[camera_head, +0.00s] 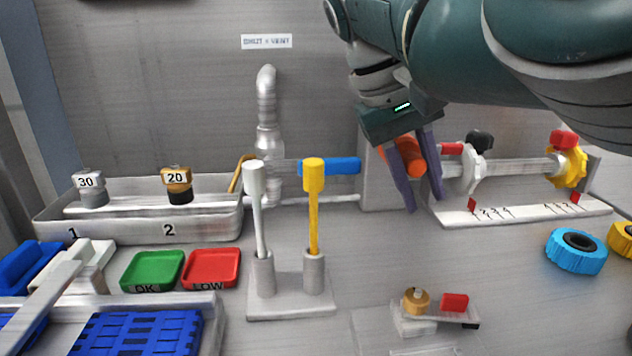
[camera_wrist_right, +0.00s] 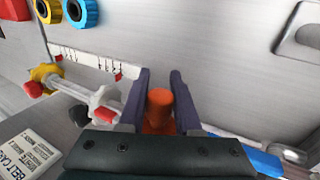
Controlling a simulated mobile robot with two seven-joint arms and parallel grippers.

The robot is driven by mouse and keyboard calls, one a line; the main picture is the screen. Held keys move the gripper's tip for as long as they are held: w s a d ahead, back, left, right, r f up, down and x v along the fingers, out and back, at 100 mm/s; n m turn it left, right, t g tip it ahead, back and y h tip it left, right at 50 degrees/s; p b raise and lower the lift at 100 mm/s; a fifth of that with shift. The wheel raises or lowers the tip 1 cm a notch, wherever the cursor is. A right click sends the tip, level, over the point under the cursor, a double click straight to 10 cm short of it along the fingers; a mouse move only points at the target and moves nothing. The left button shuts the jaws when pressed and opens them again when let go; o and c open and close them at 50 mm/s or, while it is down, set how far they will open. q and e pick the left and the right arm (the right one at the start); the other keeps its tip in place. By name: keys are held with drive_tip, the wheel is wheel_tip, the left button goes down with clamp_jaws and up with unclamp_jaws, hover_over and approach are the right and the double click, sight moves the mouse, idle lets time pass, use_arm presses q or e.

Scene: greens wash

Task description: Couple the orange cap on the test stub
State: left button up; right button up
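The orange cap (camera_head: 408,155) is a short orange cylinder between the two purple fingers of my right gripper (camera_head: 422,180). In the right wrist view the cap (camera_wrist_right: 159,103) fills the gap between the fingers, which appear closed on it. It lies about level with the grey horizontal pipe on the right (camera_head: 525,167), beside a grey block (camera_head: 378,185). The test stub cannot be made out clearly; my gripper hides that part, and I cannot tell whether the cap touches it. My left gripper is not in view.
The pipe has a yellow wheel (camera_head: 572,168) and a white collar (camera_head: 470,172) above a marked white plate (camera_head: 520,212). A blue ring (camera_head: 575,252) lies at right. A stand with white and yellow tools (camera_head: 290,303) is at centre. Green (camera_head: 152,270) and red (camera_head: 211,267) trays lie left.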

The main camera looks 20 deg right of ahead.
drive_tip(key=o, duration=0.5)
